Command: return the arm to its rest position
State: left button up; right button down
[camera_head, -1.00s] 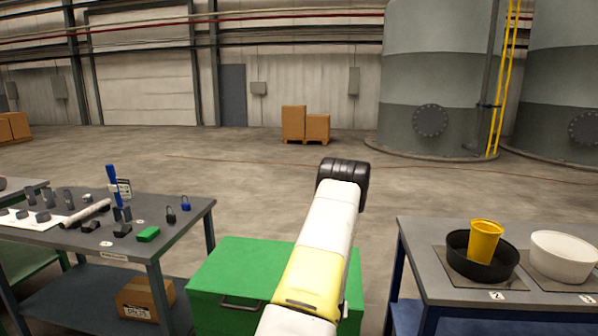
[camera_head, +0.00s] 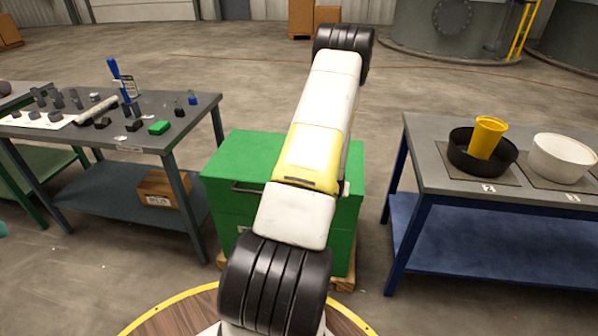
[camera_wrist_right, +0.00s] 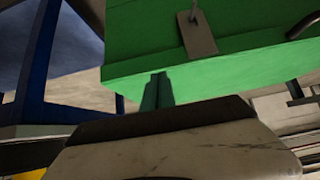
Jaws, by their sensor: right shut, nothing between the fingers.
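My right arm (camera_head: 318,130), white and yellow with black joints, rises from the bottom of the head view and reaches forward over the green chest (camera_head: 240,150). Its gripper is hidden in that view. In the right wrist view my right gripper (camera_wrist_right: 157,92) shows as narrow dark-teal fingers, shut and empty. The green chest (camera_wrist_right: 250,60) fills the space behind them there; I cannot tell how near it is. My left gripper cannot be made out; a teal sliver at the left edge of the head view is too small to identify.
A grey table (camera_head: 185,135) with small parts, a green block (camera_head: 159,127) and padlocks stands left. A blue-framed table (camera_head: 425,150) right holds a black pan (camera_head: 460,160) with a yellow cup (camera_head: 487,138), and a white bowl (camera_head: 562,158). Open floor lies beyond the chest.

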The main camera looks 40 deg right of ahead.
jog(key=s+a+f, duration=0.2)
jog(key=s+a, duration=0.2)
jog(key=a, duration=0.1)
jog(key=shift+s+a, duration=0.35)
jog(key=shift+a, duration=0.05)
jog(key=shift+f, duration=0.1)
